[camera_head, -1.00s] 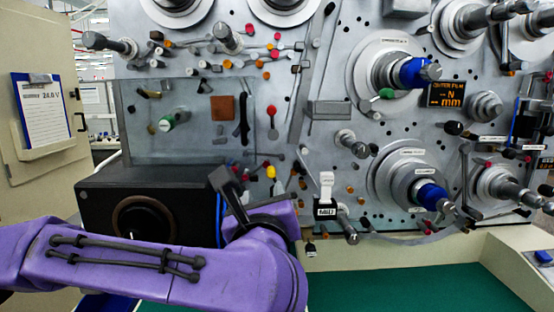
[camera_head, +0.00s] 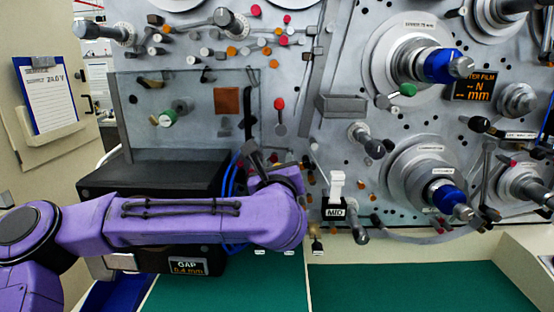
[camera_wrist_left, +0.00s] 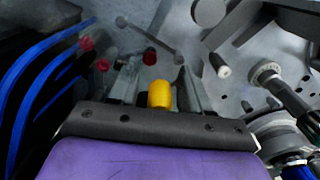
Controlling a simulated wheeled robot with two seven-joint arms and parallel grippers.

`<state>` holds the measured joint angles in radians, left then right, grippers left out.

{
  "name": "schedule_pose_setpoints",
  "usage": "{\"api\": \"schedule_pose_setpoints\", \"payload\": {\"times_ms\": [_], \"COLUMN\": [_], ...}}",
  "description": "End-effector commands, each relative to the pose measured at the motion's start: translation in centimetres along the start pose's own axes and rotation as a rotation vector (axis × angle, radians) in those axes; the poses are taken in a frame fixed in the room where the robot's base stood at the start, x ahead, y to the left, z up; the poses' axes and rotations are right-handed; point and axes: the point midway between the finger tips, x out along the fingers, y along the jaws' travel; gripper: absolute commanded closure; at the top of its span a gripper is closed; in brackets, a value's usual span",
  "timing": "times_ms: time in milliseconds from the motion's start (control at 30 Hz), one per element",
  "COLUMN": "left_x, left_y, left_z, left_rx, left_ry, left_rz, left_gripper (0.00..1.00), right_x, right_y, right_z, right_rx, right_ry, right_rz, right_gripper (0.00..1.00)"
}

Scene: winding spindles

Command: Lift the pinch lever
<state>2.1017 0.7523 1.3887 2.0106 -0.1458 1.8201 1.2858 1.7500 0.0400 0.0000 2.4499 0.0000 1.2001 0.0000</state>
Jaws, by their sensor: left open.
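A yellow knob (camera_wrist_left: 159,93) shows in the left wrist view, between the two fingers of my left gripper (camera_wrist_left: 160,73). The fingers are open, one on each side of the knob, with a gap visible. I cannot tell whether this knob belongs to the pinch lever; no label is readable. In the head view my left gripper (camera_head: 262,160) is at the front of the machine panel, and its wrist hides the yellow knob. A red-tipped lever (camera_head: 280,104) hangs on the panel just above it. My right gripper is out of view.
A black box (camera_head: 150,172) stands behind my left forearm. Blue cables (camera_wrist_left: 40,62) run left of the gripper. The green surface (camera_head: 410,286) is clear.

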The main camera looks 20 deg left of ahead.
Motion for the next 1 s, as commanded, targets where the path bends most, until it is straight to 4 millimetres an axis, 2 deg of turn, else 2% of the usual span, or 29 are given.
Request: {"api": "schedule_pose_setpoints", "payload": {"times_ms": [167, 200, 333, 767, 1000], "left_x": [0.0, 0.0, 0.0, -0.1, -0.1], "left_y": [-0.1, -0.1, -0.1, -0.2, -0.9], "left_z": [-0.1, -0.1, -0.1, 0.0, -0.1], "left_rx": [0.000, 0.000, 0.000, 0.020, 0.128], "left_ry": [0.000, 0.000, 0.000, -0.001, -0.002], "left_rz": [-0.001, -0.001, -0.001, -0.002, -0.001], "left_gripper": [0.52, 0.59, 1.00, 1.00, 1.00], "right_x": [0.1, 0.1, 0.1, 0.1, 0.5], "right_y": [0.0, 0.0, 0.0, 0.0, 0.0], "right_z": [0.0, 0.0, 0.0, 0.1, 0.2], "right_rx": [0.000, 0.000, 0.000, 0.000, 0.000], "right_ry": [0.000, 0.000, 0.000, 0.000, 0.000], "right_rz": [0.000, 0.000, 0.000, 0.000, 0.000], "right_gripper": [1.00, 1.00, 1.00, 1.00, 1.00]}}
